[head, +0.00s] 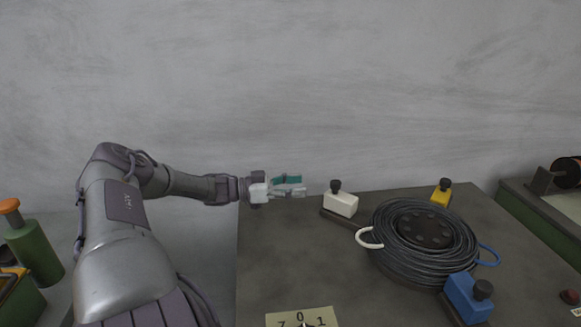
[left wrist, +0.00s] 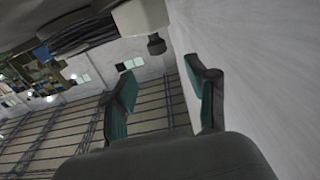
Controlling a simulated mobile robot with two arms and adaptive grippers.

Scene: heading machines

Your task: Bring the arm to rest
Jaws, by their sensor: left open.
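My left arm (head: 125,225) comes in from the left in the head view, bends at the elbow and reaches right, level, toward the wall. My left gripper (head: 290,187) is over the table's far left edge, open and empty, a little left of a white block with a dark knob (head: 341,204). In the left wrist view the two teal-padded fingers (left wrist: 165,98) stand apart with nothing between them. My right gripper is not in view.
The dark table (head: 290,270) bears a coil of black cable (head: 389,243), a yellow block (head: 441,192), a blue block (head: 468,297) and a number plate (head: 302,318). A green bottle (head: 35,252) stands at the far left. A grey wall (head: 300,90) is behind.

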